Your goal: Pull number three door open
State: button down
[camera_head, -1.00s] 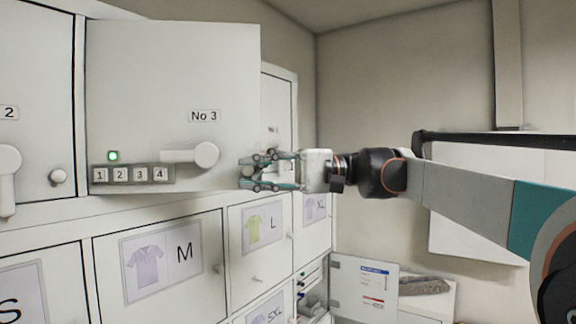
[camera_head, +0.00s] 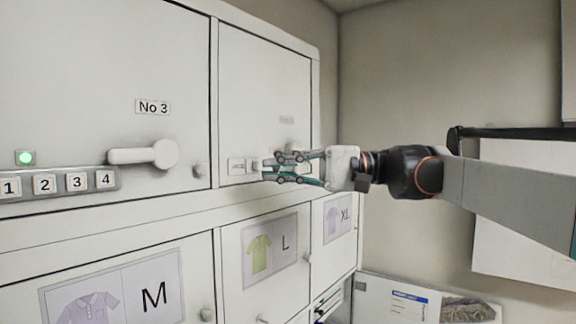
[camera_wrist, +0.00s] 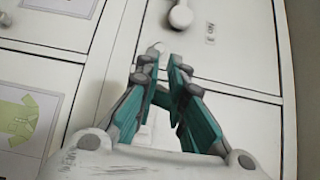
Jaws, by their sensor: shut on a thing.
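The number three door (camera_head: 70,75) is at the left in the head view. It looks flush with the door beside it. Its lever handle (camera_head: 145,153) lies horizontal, and the light on its keypad (camera_head: 60,183) is green. A round knob (camera_head: 200,170) sits at its lower right; the knob also shows in the wrist view (camera_wrist: 157,48), just beyond my fingertips. My gripper (camera_head: 268,168), in the wrist view too (camera_wrist: 163,65), stands in front of the right-hand door, apart from the knob. Its fingers are close together; what lies between them cannot be made out.
A further upper door (camera_head: 265,70) is partly hidden behind my gripper. Below are drawer fronts marked M (camera_head: 200,265), L (camera_head: 232,280) and XL. A white panel with notices (camera_head: 385,310) stands out at the lower right. The space before the right wall (camera_head: 440,80) holds my arm.

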jog(key=s+a+p, duration=0.2)
jog(key=s+a, duration=0.2)
jog(key=a, duration=0.1)
jog(key=shift+p, duration=0.4)
jog(key=shift+d+f, duration=0.1)
jog(key=shift+d, duration=0.05)
dwell(1.4)
